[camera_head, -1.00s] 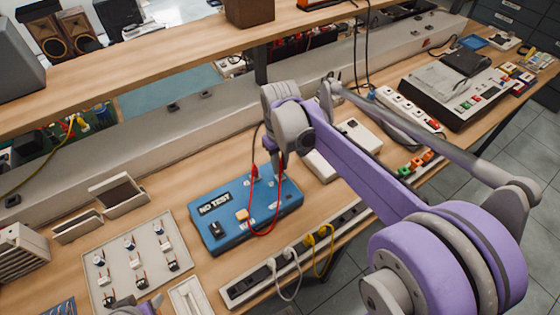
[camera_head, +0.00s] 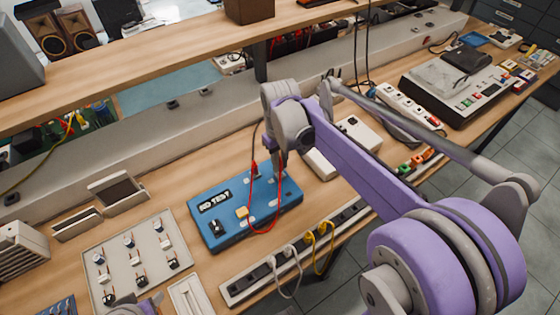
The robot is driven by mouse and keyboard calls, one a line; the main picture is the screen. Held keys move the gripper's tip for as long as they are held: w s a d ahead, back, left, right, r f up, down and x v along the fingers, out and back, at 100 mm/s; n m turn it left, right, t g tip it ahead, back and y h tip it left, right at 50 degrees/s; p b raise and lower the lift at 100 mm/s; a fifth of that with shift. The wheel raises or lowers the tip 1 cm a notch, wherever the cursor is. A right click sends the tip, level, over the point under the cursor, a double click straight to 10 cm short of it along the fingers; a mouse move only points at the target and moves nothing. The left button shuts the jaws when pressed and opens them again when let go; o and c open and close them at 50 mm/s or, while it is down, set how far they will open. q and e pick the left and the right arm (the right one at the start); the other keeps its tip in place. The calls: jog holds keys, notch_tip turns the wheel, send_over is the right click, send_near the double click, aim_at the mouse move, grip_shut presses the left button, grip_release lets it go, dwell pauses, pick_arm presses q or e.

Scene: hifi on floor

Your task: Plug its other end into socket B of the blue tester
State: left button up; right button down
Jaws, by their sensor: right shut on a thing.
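The blue tester (camera_head: 232,238) lies on the bench, with printed lettering, a black knob, a yellowish button and sockets on its top. A red lead (camera_head: 266,231) loops over it. One red plug (camera_head: 253,168) of the lead stands at the tester's far edge. My right gripper (camera_head: 278,172) points down over the tester's far right part, shut on the lead's other end. That end is mostly hidden by the fingers, so I cannot tell whether it touches a socket. The socket letters are too small to read. Of my left arm, only a purple piece shows at the bottom edge.
A power strip (camera_head: 240,291) with white and yellow plugs runs along the bench's front edge. A grey board with small switches (camera_head: 115,262) lies left of the tester. White boxes (camera_head: 358,134) stand to the right. The wooden shelf (camera_head: 150,62) crosses behind.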

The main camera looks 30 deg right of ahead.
pick_arm(q)
jog(key=shift+s+f+b, duration=0.15)
jog(key=shift+f+b, duration=0.35)
jog(key=shift+f, duration=0.1)
pick_arm(e)
jog(key=shift+f, duration=1)
dwell(2.0)
jog(key=c, duration=0.7)
grip_release()
pick_arm(q)
jog(key=shift+r+p, duration=0.45)
jog(key=shift+r, duration=0.1)
pick_arm(e)
notch_tip(320, 180, up, 11)
jog(key=shift+f, duration=0.2)
pick_arm(q)
jog(key=r+p, duration=0.1)
jog(key=w+r+p, duration=0.1)
jog(key=r+p, duration=0.1)
jog(key=r, duration=0.1)
jog(key=shift+w, duration=0.25)
pick_arm(e)
notch_tip(320, 180, up, 5)
jog(key=shift+r, duration=0.1)
